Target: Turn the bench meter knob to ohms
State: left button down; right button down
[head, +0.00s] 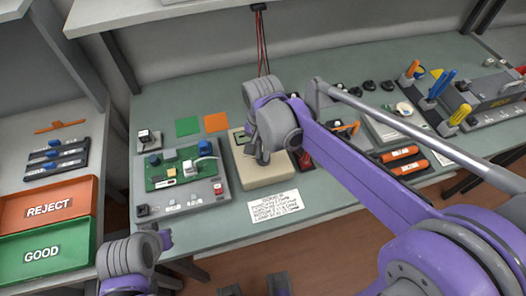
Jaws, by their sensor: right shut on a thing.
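The bench meter (268,178) is a beige box near the middle of the workbench, with a small dark display at its upper left. My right gripper (262,157) reaches over it from the right, pointing down at its face. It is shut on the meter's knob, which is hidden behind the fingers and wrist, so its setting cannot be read. My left gripper (164,240) is low at the left, off the bench's front edge and apart from the meter. Its fingers are too unclear to tell open from shut.
Left of the meter is a fixture with a green circuit board (178,170). A printed card (276,206) lies in front. Orange REJECT (60,195) and green GOOD (85,222) trays stand at left. A tool rack (435,108) stands at right. Red leads hang behind.

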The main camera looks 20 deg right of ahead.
jog(key=shift+w+m, duration=0.1)
jog(key=shift+m, duration=1.7)
jog(key=c, duration=0.9)
grip_release()
pick_arm(q)
jog(key=shift+w+r+p, duration=0.1)
jog(key=shift+r+p, duration=0.35)
jog(key=shift+r, duration=0.05)
pick_arm(e)
notch_tip(320, 180, up, 11)
jog(key=shift+f, duration=0.1)
pick_arm(q)
jog(key=shift+w+r, duration=0.1)
jog(key=shift+r, duration=0.25)
jog(key=shift+r+p, duration=0.2)
jog(key=shift+p, duration=0.2)
pick_arm(e)
jog(key=s+d+f+n+t, duration=0.1)
jog(key=s+d+f+n, duration=0.1)
jog(key=s+f+n, duration=0.1)
jog(key=s+d+f+n+t, duration=0.2)
jog(key=s+f+n, duration=0.2)
jog(key=s, duration=0.2)
jog(key=s+d+f+n+t, duration=0.2)
jog(key=s+f+n, duration=0.2)
jog(key=s, duration=0.1)
jog(key=shift+s+d+f, duration=0.15)
jog(key=shift+d+f, duration=0.1)
jog(key=shift+d, duration=0.05)
